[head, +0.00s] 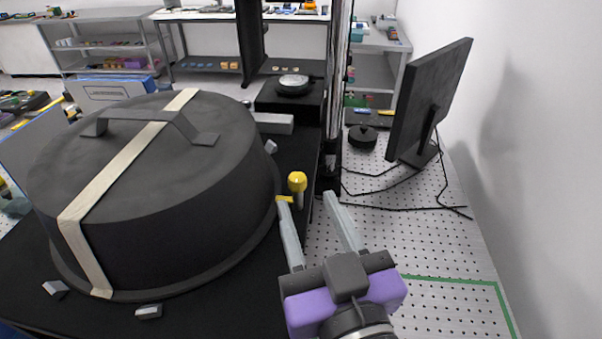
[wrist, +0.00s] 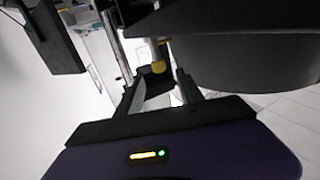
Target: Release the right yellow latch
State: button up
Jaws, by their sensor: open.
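The right yellow latch shows in the head view as a yellow knob (head: 297,182) on a short pale post, with a small yellow tab (head: 284,198) beside it. It stands at the right edge of the black base, next to the large dark round cover (head: 190,215). My gripper (head: 306,198) is open and empty, its two fingers pointing at the knob. The left fingertip is close to the tab; I cannot tell whether it touches. In the wrist view the yellow knob (wrist: 158,67) shows ahead between the open fingers (wrist: 160,85).
A cream strap (head: 125,170) and a dark handle (head: 160,122) cross the cover. Small grey clamps (head: 148,312) sit around its rim. A monitor (head: 428,100) stands at right on the perforated table (head: 430,240), which has clear room.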

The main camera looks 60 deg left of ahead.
aim_at(300, 184)
jog(key=p+x, duration=0.2)
jog(key=x, duration=0.5)
jog(key=shift+w, duration=0.1)
jog(key=shift+f, duration=0.1)
grip_shut()
